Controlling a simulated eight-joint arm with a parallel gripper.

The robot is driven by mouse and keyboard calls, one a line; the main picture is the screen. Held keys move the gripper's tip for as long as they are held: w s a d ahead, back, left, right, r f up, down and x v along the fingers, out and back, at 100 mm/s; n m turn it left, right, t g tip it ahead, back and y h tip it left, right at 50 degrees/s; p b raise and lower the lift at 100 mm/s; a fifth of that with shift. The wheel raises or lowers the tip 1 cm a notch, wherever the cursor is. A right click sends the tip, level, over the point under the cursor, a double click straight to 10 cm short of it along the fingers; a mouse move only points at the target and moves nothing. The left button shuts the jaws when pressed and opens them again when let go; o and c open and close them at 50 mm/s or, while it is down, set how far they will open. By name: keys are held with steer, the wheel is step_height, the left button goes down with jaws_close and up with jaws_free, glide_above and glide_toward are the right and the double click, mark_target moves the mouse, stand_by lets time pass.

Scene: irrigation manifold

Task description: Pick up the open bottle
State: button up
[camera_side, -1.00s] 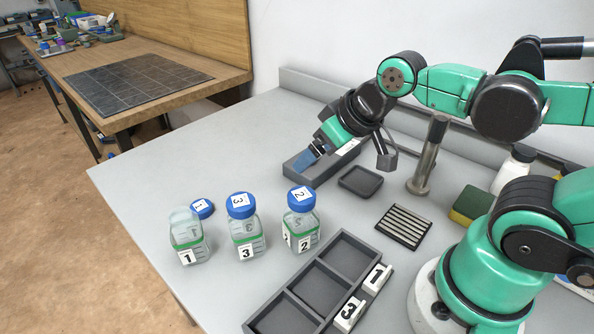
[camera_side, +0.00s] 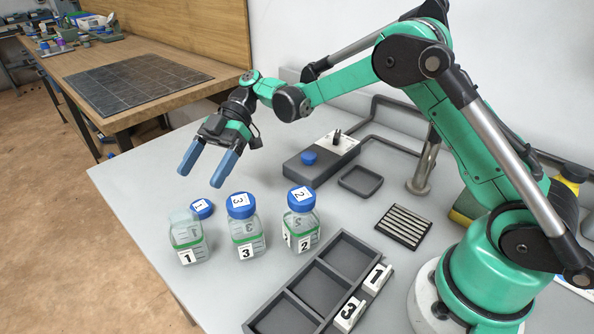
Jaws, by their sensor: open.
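The open bottle (camera_side: 188,237) is clear, has a green band and a label 1, and stands upright without a cap at the left of the bottle row. Its blue cap (camera_side: 202,208), marked 1, lies on the table just behind it. My gripper (camera_side: 205,177) is open and empty, its two blue fingers pointing down above and behind the open bottle and the cap, apart from both. Bottle 3 (camera_side: 246,231), with a blue cap, stands to the right of the open bottle. Bottle 2 (camera_side: 302,222), also capped in blue, stands farther right.
A grey tray with compartments (camera_side: 290,296) lies at the front, with tags 1 and 3 on its right side. A grey box with a blue button (camera_side: 309,158), a small dish (camera_side: 360,181) and a ridged mat (camera_side: 403,227) lie behind. The table's left side is clear.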

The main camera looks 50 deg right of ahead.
mark_target(184, 211)
steer(key=shift+s+a+f+n+g+y, duration=0.15)
steer(key=shift+s+a+f+n+g, duration=0.15)
steer(key=shift+a+f, duration=0.4)
steer(key=shift+s+a+f+n+g+y, duration=0.1)
steer(key=shift+s+a+f+n, duration=0.25)
steer(key=shift+a, duration=0.65)
steer(key=shift+s+a+f+n+g+y, duration=0.2)
steer(key=shift+a+f+n, duration=0.15)
steer(key=shift+a+f, duration=0.4)
jaws_close()
